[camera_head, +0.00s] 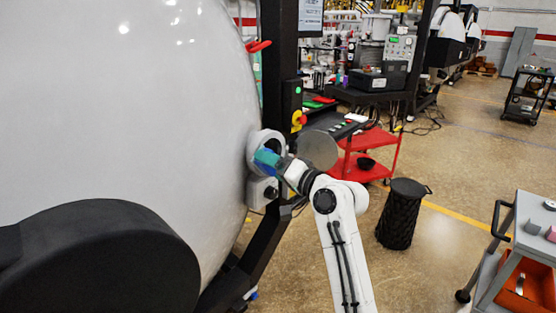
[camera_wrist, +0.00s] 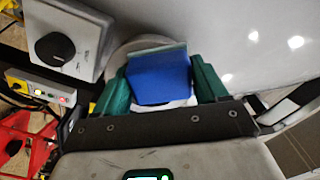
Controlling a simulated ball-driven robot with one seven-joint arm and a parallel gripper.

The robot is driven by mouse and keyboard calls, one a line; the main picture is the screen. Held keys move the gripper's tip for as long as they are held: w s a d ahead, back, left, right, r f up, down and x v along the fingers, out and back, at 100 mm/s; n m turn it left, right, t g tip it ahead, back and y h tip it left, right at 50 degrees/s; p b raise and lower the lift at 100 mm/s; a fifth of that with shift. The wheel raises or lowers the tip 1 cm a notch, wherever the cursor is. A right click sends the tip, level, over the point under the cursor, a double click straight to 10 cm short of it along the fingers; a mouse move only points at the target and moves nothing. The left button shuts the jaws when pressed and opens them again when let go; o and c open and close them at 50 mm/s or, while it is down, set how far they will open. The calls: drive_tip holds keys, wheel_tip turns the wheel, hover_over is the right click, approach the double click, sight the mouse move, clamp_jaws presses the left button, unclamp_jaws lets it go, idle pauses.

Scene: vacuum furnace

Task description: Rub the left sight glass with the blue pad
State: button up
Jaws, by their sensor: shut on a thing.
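My gripper (camera_head: 268,160) has green fingers and is shut on the blue pad (camera_wrist: 160,76). The pad also shows in the head view (camera_head: 264,156), against the round white-rimmed sight glass (camera_head: 262,137) on the side of the big white vessel. In the wrist view the pad covers most of the sight glass, and only part of its pale rim (camera_wrist: 128,50) shows around it. The glass face is hidden, and I cannot tell whether the pad touches it. Only this one sight glass is clear to me.
A grey disc (camera_head: 318,149) stands just right of my gripper. A box with a black knob (camera_wrist: 55,48) sits beside the sight glass. A black post (camera_head: 279,60), a red cart (camera_head: 375,143), a black bin (camera_head: 403,215) and a grey trolley (camera_head: 530,225) stand to the right.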

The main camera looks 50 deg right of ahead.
drive_tip(key=shift+a, duration=0.15)
drive_tip(key=s, duration=0.6)
drive_tip(key=shift+d+p, duration=0.2)
drive_tip(key=shift+p, duration=0.15)
idle(0.3)
drive_tip(key=shift+s, duration=1.55)
